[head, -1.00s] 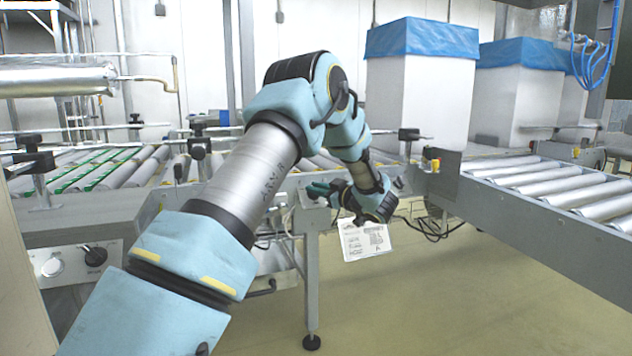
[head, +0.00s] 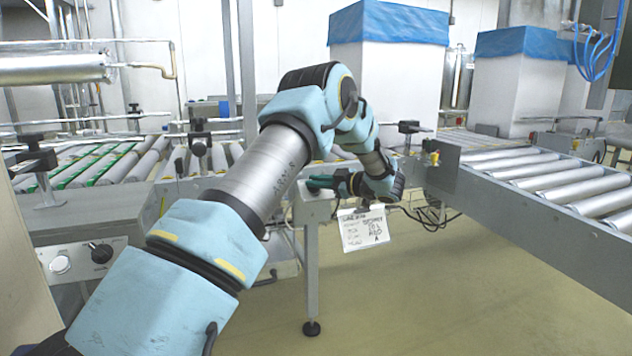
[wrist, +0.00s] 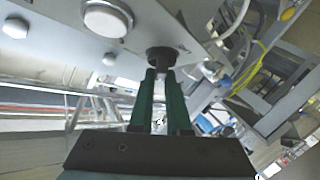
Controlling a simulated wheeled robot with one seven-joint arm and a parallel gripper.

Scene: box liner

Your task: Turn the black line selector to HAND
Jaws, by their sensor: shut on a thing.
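In the wrist view a black knob (wrist: 162,56), which I take to be the line selector, stands out from a light grey panel (wrist: 62,42). My gripper (wrist: 160,75) has its two green fingers closed around it at their tips. In the head view my gripper (head: 318,183) is at a grey box (head: 313,207) on top of a conveyor leg, and its green fingers show there. The held knob is hidden in the head view. I cannot read any HAND marking or tell which position the knob points to.
A round white button (wrist: 106,18) sits beside the knob. Another panel at lower left has a second black knob (head: 100,252) and a white button (head: 60,264). A printed card (head: 363,229) hangs below my wrist. Roller conveyors (head: 555,175) stand either side; the floor (head: 430,300) is clear.

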